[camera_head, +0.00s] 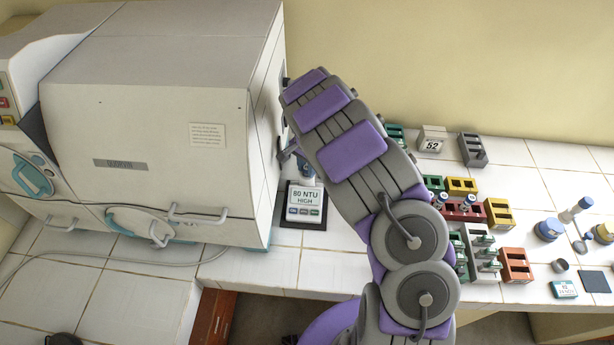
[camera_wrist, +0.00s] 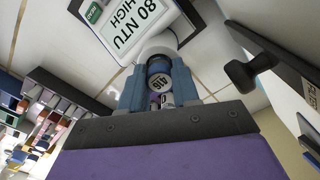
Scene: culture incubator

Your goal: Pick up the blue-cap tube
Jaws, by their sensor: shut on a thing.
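My gripper (camera_wrist: 158,88) shows in the wrist view with its blue-grey fingers closed around a tube. The blue-cap tube (camera_wrist: 159,66) is between the fingers; a dark blue band and a round pale label that seems to read 416 show, and the rest is hidden. In the head view my gripper (camera_head: 289,151) is beside the right side of the large white incubator (camera_head: 170,120), partly covered by my arm. The held tube is hard to make out there.
A display reading 80 NTU HIGH (camera_head: 306,196) stands just below my gripper. Coloured racks, including an orange one (camera_head: 515,265), stand right of my arm. A grey box marked 52 (camera_head: 432,140) is behind. Small jars and another blue-capped container (camera_head: 575,210) are far right.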

